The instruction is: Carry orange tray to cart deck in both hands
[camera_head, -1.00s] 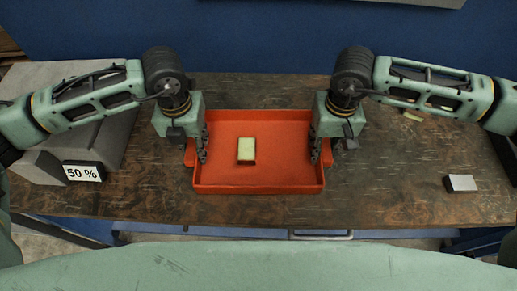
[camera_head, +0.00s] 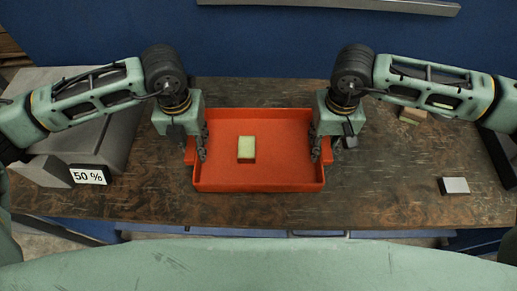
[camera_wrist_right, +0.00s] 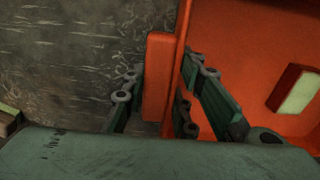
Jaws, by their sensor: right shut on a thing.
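The orange tray (camera_head: 258,184) is in the middle of the head view, level, and appears raised a little above the wooden table. A small block with a pale yellow-green top (camera_head: 247,144) lies inside it. My left gripper (camera_head: 194,152) is at the tray's left side and appears shut on its handle; its fingers are partly hidden by the hand. My right gripper (camera_head: 320,152) is shut on the right handle. In the right wrist view, the fingers of the right gripper (camera_wrist_right: 155,95) lie on both sides of the orange handle (camera_wrist_right: 159,75).
The worn wooden table (camera_head: 390,190) is beneath. A blue wall (camera_head: 260,45) is behind.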

